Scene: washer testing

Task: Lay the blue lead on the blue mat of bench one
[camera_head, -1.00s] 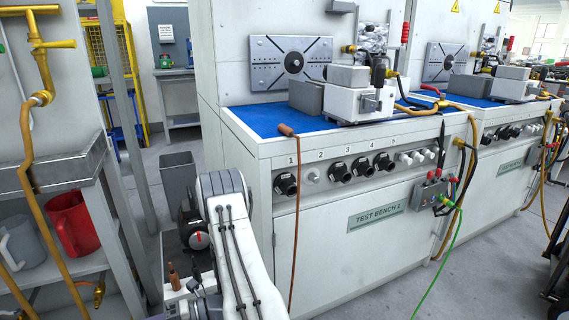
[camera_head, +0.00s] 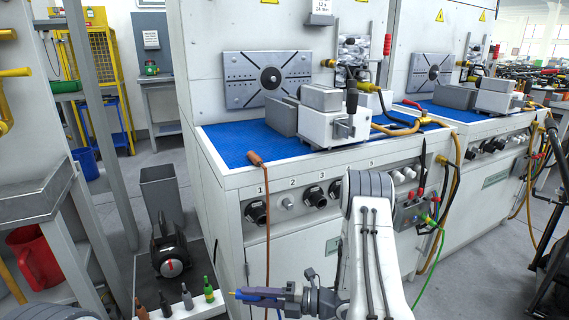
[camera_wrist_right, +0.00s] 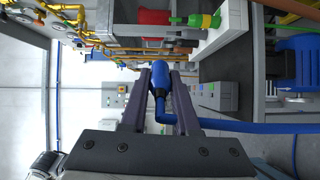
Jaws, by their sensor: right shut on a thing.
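The blue lead's plug (camera_head: 256,293) is held in my right gripper (camera_head: 277,296), low in front of bench one and below its top. In the right wrist view the jaws (camera_wrist_right: 160,88) are shut on the blue plug (camera_wrist_right: 157,76), and its blue cable (camera_wrist_right: 250,127) runs off to the right. The blue mat (camera_head: 228,143) lies on top of bench one (camera_head: 290,240); its front left part is bare. A brown lead (camera_head: 255,159) lies over the bench's front edge, its plug end at the mat and its cable hanging down. My left gripper is not in view.
A grey block (camera_head: 282,116) and a white fixture (camera_head: 318,127) stand on the mat's right part. Brown, grey (camera_head: 187,296) and green (camera_head: 209,289) plugs stand in a holder at lower left. A grey bin (camera_head: 161,195) stands left of the bench. Connectors line the bench front.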

